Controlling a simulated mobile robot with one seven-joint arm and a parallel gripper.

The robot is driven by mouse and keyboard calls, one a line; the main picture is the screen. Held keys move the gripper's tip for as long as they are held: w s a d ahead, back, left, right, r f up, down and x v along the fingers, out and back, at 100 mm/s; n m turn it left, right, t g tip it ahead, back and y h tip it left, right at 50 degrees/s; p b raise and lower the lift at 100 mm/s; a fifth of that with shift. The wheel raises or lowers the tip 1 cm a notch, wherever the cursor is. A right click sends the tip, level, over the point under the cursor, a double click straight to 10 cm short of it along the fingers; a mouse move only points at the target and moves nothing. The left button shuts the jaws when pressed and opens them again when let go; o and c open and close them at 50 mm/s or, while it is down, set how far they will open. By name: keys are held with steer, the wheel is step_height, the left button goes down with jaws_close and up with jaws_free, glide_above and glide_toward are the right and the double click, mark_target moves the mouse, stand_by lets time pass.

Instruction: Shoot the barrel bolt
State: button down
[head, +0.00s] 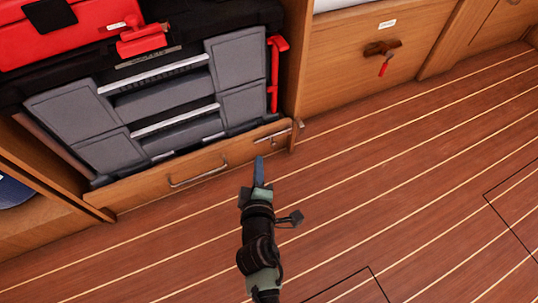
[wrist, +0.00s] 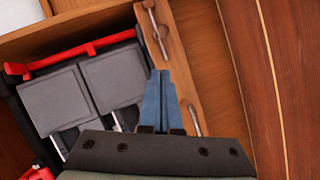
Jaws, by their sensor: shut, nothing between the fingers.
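The barrel bolt (head: 273,138) is a small metal rod on the right end of a wooden board (head: 140,187) in front of the grey case. In the wrist view the barrel bolt (wrist: 157,28) runs along the board near the top edge, with a round wooden piece beside it. My gripper (head: 259,160) is shut and empty, its blue fingers just in front of the board, short of the bolt. In the wrist view my gripper (wrist: 161,74) points toward the bolt, with a visible gap. I cannot tell how far the rod is slid.
A metal bar handle (head: 197,175) is on the board, left of the bolt. The grey case (head: 160,95) fills the locker behind it, with a red tool (head: 274,75) at its right. A wooden post stands right of the bolt. The striped floor (head: 400,180) is clear.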

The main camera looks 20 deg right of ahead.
steer(key=w+d+f+b, duration=0.1)
steer(key=w+d+f, duration=0.1)
steer(key=w+d, duration=0.2)
steer(key=shift+d+f+b, duration=0.25)
steer(key=shift+f+b, duration=0.05)
